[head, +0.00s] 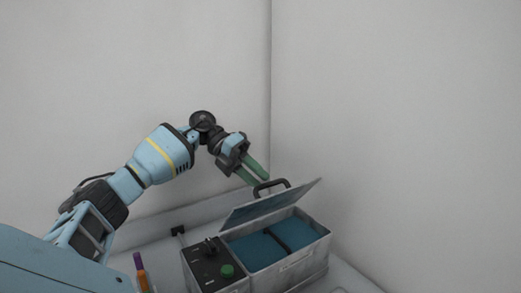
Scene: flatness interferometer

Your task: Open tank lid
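The tank (290,273) is a grey metal box at the lower right in the head view. Its lid (270,207) is raised and tilted, so the blue inside (257,249) with a dark bar across it shows. A black handle (275,184) stands on the lid's upper side. My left gripper (260,182) has green fingers that point down and right, with their tips at the handle's left end. The fingers look apart, with a gap between them; whether they touch the handle is unclear. My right gripper is not in view.
A black control panel (211,266) with a green button (227,270) and a dark knob adjoins the tank's left side. A purple and orange pen-like object (140,270) stands farther left. Pale walls meet in a corner close behind the bench.

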